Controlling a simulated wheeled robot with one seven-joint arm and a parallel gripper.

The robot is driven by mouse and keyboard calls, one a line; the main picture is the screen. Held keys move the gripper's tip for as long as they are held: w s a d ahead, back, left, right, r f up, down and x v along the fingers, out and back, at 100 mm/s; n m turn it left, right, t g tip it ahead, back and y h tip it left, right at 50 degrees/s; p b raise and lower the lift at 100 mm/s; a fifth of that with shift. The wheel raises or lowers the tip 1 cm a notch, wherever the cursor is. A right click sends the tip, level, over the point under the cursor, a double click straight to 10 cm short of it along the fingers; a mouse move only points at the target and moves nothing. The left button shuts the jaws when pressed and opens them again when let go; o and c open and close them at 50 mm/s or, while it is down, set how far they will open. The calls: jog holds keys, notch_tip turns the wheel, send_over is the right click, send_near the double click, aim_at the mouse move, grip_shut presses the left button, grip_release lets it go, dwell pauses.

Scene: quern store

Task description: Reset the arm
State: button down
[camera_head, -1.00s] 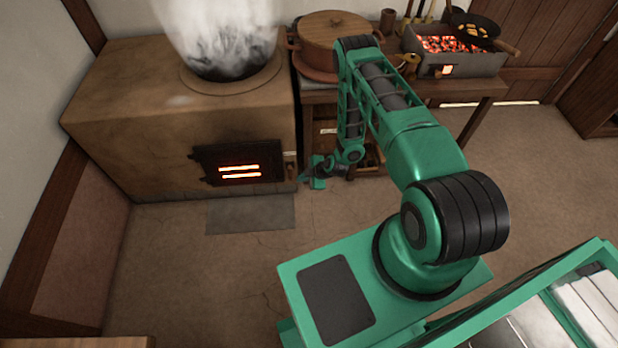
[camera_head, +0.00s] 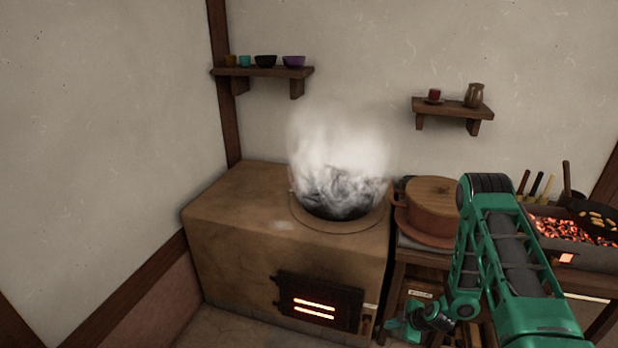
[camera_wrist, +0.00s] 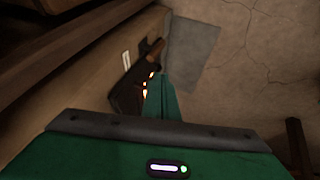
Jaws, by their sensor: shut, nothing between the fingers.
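My green arm (camera_head: 495,240) shows at the lower right of the head view, bent with its forearm hanging down in front of the table. My gripper (camera_head: 398,330) is low, near the stove's right front corner and close to the picture's bottom edge. In the wrist view the gripper (camera_wrist: 162,98) shows as a green wedge pointing toward the stove's fire door (camera_wrist: 128,92). Its fingers are shut and nothing is seen held.
The clay stove (camera_head: 235,215) carries a steaming pot (camera_head: 345,200). Shelves with bowls (camera_head: 262,72) and a jug (camera_head: 474,95) hang above. Bare floor shows in the wrist view (camera_wrist: 270,60).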

jog(key=d+r+m+g+h, duration=0.1)
jog(key=d+r+m, duration=0.15)
jog(key=r, duration=0.65)
jog(key=d+r+m+g+h, duration=0.1)
jog(key=d+r, duration=0.2)
jog(key=r, duration=0.7)
jog(key=s+d+r+m+g+h, duration=0.1)
jog(key=s+d+r+m, duration=0.2)
jog(key=r, duration=0.5)
jog(key=s+d+r+m, duration=0.2)
jog(key=s+r, duration=0.3)
jog(key=r, duration=0.3)
jog(key=s+r+m+g, duration=0.1)
jog(key=s+r+m, duration=0.5)
jog(key=s, duration=0.8)
jog(key=s+r+m+g, duration=0.1)
jog(key=s+r+m, duration=0.5)
jog(key=s+r, duration=0.6)
jog(key=s, duration=0.3)
jog(key=shift+s+g+h, duration=0.25)
jog(key=shift+g+h, duration=0.05)
jog(key=shift+h, duration=0.1)
jog(key=shift+m, duration=0.25)
